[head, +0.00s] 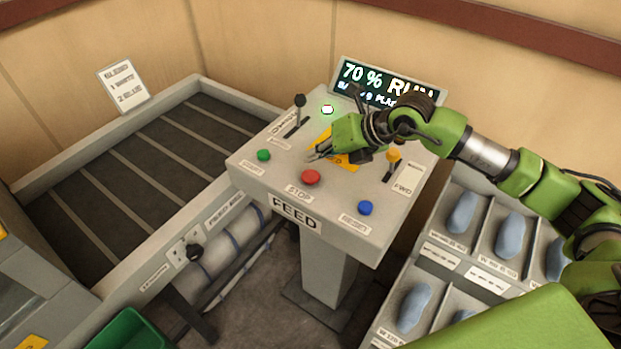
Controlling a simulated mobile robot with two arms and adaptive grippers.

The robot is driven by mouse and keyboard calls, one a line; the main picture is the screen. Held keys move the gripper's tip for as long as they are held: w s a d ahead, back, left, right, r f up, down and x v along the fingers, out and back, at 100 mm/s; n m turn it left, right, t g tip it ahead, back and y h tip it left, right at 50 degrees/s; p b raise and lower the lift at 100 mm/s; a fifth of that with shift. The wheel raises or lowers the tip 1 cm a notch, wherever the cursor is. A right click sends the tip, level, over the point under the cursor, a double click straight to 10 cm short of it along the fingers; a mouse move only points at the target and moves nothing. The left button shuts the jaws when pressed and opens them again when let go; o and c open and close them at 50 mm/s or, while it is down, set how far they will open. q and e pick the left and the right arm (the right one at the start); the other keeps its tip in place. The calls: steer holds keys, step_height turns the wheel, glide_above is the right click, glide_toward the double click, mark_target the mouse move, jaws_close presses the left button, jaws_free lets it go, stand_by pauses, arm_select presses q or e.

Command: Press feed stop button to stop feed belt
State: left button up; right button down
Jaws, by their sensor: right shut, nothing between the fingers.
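The red stop button (311,177) is on the sloped top of the grey feed console (285,213), near its front edge, above the STOP label. My right gripper (312,157) is shut and empty. In the picture its fingertips are just above the red button, with a small gap between; I cannot tell their height over the panel. The feed belt (130,200) lies left of the console, dark with light cross slats. A display (385,85) behind the console reads "70 % RUN"; my arm hides part of it. My left gripper is not in view.
The panel also carries a green button (264,155), a blue button (365,208), a black-knobbed lever (299,101), a yellow-knobbed lever (393,156) and a lit lamp (327,109). Trays with blue-grey items (462,213) stand right. A green bin (128,332) is at lower left.

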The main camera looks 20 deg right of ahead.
mark_target(304, 173)
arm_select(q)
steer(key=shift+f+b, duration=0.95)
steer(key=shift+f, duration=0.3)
arm_select(e)
steer(key=shift+f, duration=1.35)
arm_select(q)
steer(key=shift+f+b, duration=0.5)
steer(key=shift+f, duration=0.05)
arm_select(e)
steer(key=shift+f, duration=0.4)
arm_select(q)
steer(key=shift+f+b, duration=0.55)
steer(key=shift+b, duration=0.05)
arm_select(e)
steer(key=shift+f, duration=0.6)
steer(key=shift+r, duration=0.1)
arm_select(q)
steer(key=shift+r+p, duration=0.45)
steer(key=shift+p, duration=0.05)
arm_select(e)
steer(key=shift+r, duration=0.9)
steer(key=shift+r+p, duration=1.35)
steer(key=shift+r, duration=1.2)
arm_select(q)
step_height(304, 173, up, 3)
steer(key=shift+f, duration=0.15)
